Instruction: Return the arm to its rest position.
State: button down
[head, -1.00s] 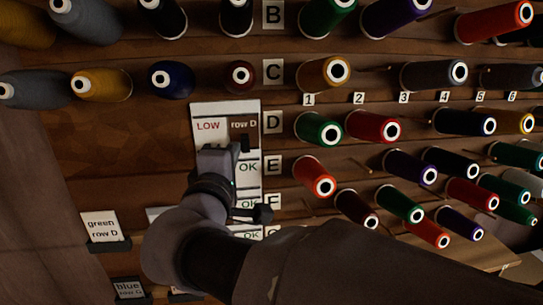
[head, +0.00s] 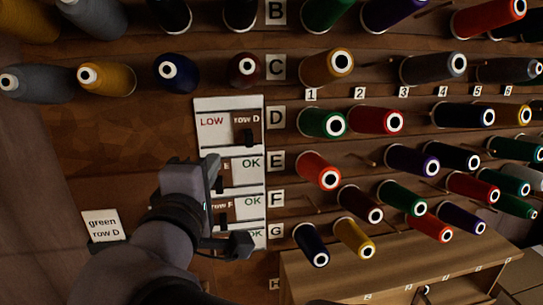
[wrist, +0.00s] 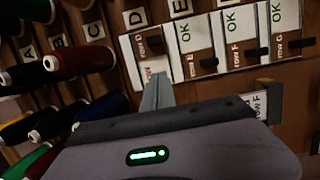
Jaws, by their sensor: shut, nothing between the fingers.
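My gripper (head: 212,172) is in front of the lower left part of the white sign board (head: 229,104) in the head view. It is shut and empty. In the wrist view my gripper's fingers (wrist: 156,92) are together, pointing at the board (wrist: 222,22). The board has rows with dark sliders; the row D line reads LOW and the lines below show OK. My gripper hides part of the row E and row F lines. I cannot tell whether the fingers touch the board.
Thread spools on pegs fill the wall right of the board, such as a green spool (head: 322,122) in row D. A card reading green row D (head: 102,225) stands at the lower left. A wooden box top (head: 400,262) juts out at the lower right.

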jog(key=s+d+f+m+g+h+b, duration=0.2)
jog(key=d+f+m+g+b, duration=0.1)
jog(key=d+f, duration=0.4)
jog(key=s+d+f+m+g+h+b, duration=0.1)
jog(key=s+d+f+m+g+b, duration=0.25)
jog(key=d+f, duration=0.45)
jog(key=s+d+f+m+g+h+b, duration=0.1)
jog(key=d+f+m+g+h+b, duration=0.15)
jog(key=d+f, duration=0.45)
jog(key=s+f+m+g+y+b, duration=0.3)
jog(key=s+f+m+y+b, duration=0.5)
jog(key=s+f+m, duration=0.4)
jog(key=shift+a+f+m, duration=0.2)
jog(key=shift+f+m, duration=0.4)
jog(key=shift+f, duration=1.5)
jog(key=shift+s, duration=0.1)
